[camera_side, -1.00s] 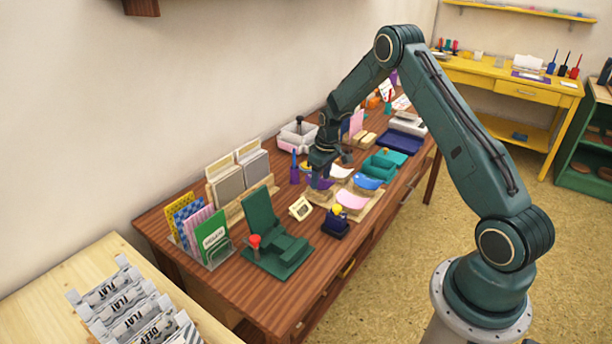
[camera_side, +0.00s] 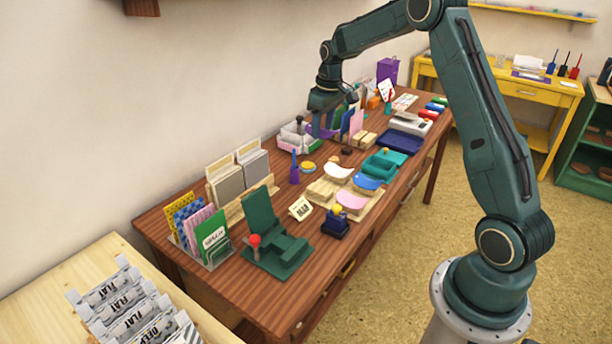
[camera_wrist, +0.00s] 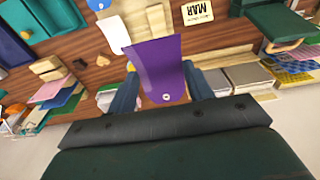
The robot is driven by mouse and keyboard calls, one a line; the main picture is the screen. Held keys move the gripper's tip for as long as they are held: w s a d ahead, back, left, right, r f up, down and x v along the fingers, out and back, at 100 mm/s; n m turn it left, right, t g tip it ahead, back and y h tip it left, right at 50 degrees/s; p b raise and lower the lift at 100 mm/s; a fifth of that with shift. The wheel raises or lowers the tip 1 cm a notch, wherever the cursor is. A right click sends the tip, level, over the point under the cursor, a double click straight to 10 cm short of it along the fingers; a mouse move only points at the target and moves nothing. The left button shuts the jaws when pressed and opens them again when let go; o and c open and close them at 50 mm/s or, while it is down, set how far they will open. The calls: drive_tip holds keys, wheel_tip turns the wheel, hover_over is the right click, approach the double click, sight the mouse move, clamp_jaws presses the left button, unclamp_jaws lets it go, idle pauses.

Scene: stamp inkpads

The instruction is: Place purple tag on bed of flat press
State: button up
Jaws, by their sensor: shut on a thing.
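A green press (camera_side: 282,248) with an upright back panel and a red knob stands at the front left of the table. Its flat green base is bare. The green press also shows at the upper right of the wrist view (camera_wrist: 280,22).
Wooden stands (camera_side: 322,191) hold white, blue and pink curved tags mid-table. A card rack (camera_side: 214,255) stands left of the press. A small sign (camera_side: 301,208), a dark blue stamp holder (camera_side: 335,229) and a purple cone (camera_side: 294,172) are nearby. Taller cards stand behind my gripper.

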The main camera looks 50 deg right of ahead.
drive_tip(key=shift+r, duration=0.4)
idle(0.3)
drive_tip(key=a, duration=1.2)
hover_over(283, 242)
wheel_tip(283, 242, down, 16)
drive_tip(key=shift+s+r, duration=0.15)
drive_tip(key=shift+r, duration=0.05)
drive_tip(key=shift+f, duration=0.1)
drive_tip(key=shift+f, duration=1.8)
drive_tip(key=shift+f, duration=0.1)
